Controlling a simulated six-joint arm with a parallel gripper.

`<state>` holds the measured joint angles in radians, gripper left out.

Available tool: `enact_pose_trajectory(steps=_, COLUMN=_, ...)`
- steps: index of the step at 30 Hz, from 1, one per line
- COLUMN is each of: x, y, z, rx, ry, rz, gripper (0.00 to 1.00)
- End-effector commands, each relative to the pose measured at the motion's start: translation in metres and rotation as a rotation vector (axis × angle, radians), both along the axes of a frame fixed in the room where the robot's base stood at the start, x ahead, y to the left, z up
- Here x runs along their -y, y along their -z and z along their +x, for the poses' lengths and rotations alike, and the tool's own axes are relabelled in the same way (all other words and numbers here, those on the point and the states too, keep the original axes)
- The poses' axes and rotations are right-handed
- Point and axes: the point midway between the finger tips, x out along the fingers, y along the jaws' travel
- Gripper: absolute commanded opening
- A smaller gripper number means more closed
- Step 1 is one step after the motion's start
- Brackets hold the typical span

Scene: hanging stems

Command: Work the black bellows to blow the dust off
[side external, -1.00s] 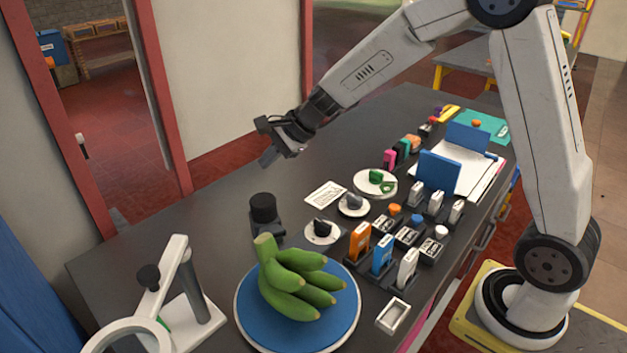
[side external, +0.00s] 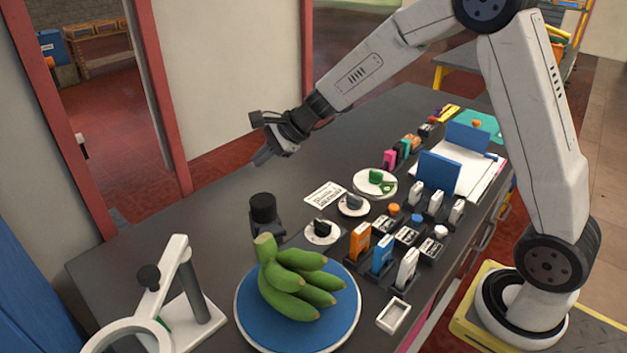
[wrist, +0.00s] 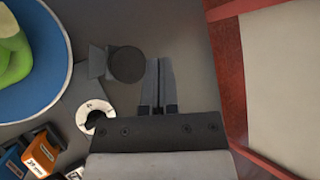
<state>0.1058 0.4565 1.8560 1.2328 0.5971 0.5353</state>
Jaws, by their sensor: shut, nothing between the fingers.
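The black bellows (side external: 263,210) looks like a round black cylinder on a dark base, standing on the grey table left of centre. It also shows in the wrist view (wrist: 127,65), just left of the fingertips. My gripper (side external: 262,157) is above the table, behind and above the bellows in the side view, and apart from it. Its two fingers lie together with nothing between them in the wrist view (wrist: 159,62). I cannot make out any dust in these frames.
Green bananas (side external: 295,280) rest on a blue round plate (side external: 252,325) in front of the bellows. A white stand with a ring (side external: 180,290) is at front left. Small saucers (side external: 322,232) and a white card (side external: 324,194) lie right of the bellows. The table's back left is clear.

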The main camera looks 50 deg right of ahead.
Motion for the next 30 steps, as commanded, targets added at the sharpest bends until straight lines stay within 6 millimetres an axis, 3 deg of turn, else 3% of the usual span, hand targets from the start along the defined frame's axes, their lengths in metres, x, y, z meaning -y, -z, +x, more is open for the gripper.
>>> enact_pose_trajectory(steps=18, x=0.000, y=0.061, z=0.000, rx=-0.004, ry=0.000, rz=0.000, gripper=0.00)
enact_pose_trajectory(steps=30, x=0.000, y=0.076, z=0.000, rx=-0.001, ry=-0.001, rz=-0.001, gripper=0.00)
